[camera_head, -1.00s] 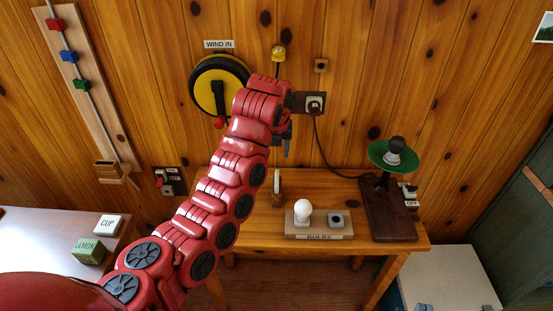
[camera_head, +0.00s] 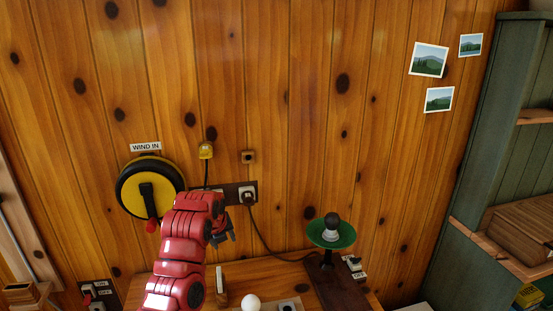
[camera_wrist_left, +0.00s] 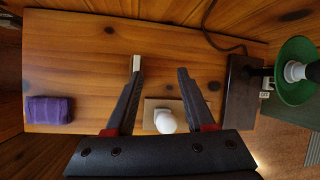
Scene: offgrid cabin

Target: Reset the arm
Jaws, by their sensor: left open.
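My left gripper (camera_head: 226,238) is at the end of the red arm, in front of the wall and above the wooden table. In the left wrist view its two fingers (camera_wrist_left: 160,76) are spread apart with nothing held between them. The table top (camera_wrist_left: 90,60) lies below them. A pale upright piece (camera_wrist_left: 136,63) shows at the tip of one finger; whether they touch I cannot tell. A white bulb (camera_wrist_left: 165,121) in its holder shows below the fingers. My right gripper is not in view.
A wall socket with a plug (camera_head: 247,195) and a yellow-black reel (camera_head: 135,197) are near the arm. A green-shaded lamp (camera_head: 330,240) stands on the table's right. A purple cloth-like bundle (camera_wrist_left: 49,110) lies on the table. Green shelves (camera_head: 490,130) stand at right.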

